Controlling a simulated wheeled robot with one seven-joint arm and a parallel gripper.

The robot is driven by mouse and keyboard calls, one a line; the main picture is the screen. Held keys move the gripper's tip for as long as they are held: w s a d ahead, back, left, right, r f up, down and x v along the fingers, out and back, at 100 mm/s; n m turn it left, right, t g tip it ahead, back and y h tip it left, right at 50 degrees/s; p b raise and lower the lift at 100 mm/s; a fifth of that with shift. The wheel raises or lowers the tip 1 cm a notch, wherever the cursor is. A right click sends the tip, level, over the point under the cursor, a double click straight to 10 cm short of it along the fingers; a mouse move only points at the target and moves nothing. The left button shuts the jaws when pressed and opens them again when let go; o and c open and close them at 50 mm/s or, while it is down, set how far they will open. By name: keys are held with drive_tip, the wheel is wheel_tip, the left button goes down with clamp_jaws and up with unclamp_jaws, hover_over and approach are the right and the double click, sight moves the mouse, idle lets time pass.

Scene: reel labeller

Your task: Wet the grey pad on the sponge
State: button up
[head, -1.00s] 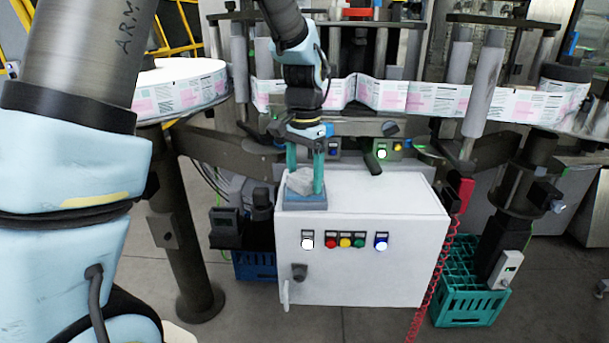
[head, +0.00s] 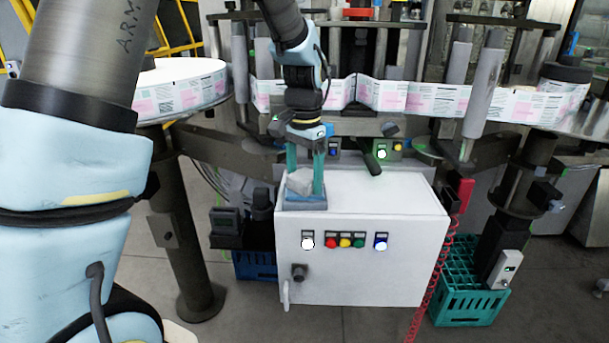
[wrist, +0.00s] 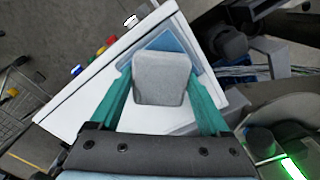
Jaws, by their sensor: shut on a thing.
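My gripper (head: 305,178) is shut on the grey pad (head: 299,183), with one teal finger on each side of it. In the wrist view the pad (wrist: 160,77) is a pale grey block between the fingers. The blue sponge (wrist: 168,40) shows past its far edge, in a shallow grey-blue tray (head: 306,205) on the left end of the white cabinet top. The pad is over the sponge, low and close to it. Its underside is hidden, so I cannot tell whether it touches.
The white cabinet (head: 362,260) has several coloured buttons on its front, and its top is clear to the right of the tray. A label web (head: 385,96) runs behind it. A red coiled hose (head: 432,285) hangs at its right, near a green crate (head: 468,300).

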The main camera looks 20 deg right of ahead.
sight(304, 175)
drive_tip(key=shift+r+p, duration=2.7)
drive_tip(key=shift+r, duration=0.8)
drive_tip(key=shift+f, duration=0.1)
